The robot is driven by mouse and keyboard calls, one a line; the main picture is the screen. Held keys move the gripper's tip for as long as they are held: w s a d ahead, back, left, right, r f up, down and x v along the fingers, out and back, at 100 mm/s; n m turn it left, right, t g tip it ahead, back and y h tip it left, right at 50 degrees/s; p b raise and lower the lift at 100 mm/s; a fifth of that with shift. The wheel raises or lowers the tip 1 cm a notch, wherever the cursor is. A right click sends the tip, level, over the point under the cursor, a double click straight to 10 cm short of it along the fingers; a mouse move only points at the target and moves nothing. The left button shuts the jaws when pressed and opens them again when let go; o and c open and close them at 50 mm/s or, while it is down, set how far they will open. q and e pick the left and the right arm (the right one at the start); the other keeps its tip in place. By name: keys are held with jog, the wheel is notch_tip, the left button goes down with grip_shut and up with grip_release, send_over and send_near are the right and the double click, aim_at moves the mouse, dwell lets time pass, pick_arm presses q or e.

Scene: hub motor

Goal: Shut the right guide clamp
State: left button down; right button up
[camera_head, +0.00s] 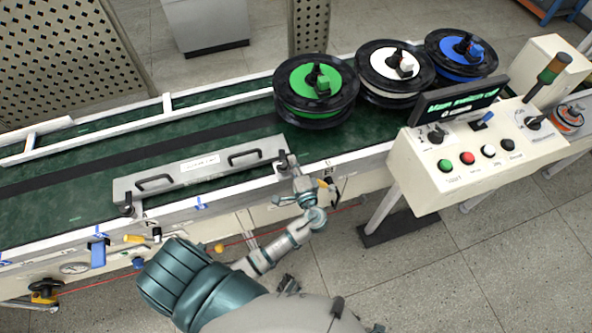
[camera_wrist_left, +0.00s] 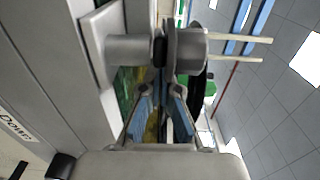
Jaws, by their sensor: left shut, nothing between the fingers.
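The long grey guide (camera_head: 200,177) with two black handles lies along the near side of the green conveyor. The right guide clamp (camera_head: 283,166) is at its right end, partly covered by my left gripper (camera_head: 300,184). The gripper is shut and empty, close against the clamp; I cannot tell whether they touch. A yellow-tipped lever (camera_head: 324,184) shows just right of the gripper. In the left wrist view, the fingers (camera_wrist_left: 163,90) point at grey round clamp parts (camera_wrist_left: 185,45). Whether the clamp is shut is unclear. My right gripper is not in view.
Green (camera_head: 314,84), white (camera_head: 398,68) and blue (camera_head: 461,53) reels stand on the conveyor (camera_head: 60,205) to the right. A control panel (camera_head: 470,150) with buttons and a screen stands at its near edge. A yellow lever (camera_head: 134,239) and blue tag (camera_head: 98,252) are at left.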

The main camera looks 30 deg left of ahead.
pick_arm(q)
jog(key=shift+w+a, duration=0.15)
jog(key=shift+a, duration=0.05)
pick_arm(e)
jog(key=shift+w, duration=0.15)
pick_arm(q)
jog(key=shift+a+n+g+y, duration=0.3)
jog(key=shift+g, duration=0.1)
jog(key=shift+a+f+n+g+y+b, duration=0.1)
jog(key=shift+a+n+g+y+b, duration=0.2)
jog(key=shift+n+g, duration=0.15)
jog(key=shift+s+a, duration=0.2)
jog(key=shift+d, duration=0.15)
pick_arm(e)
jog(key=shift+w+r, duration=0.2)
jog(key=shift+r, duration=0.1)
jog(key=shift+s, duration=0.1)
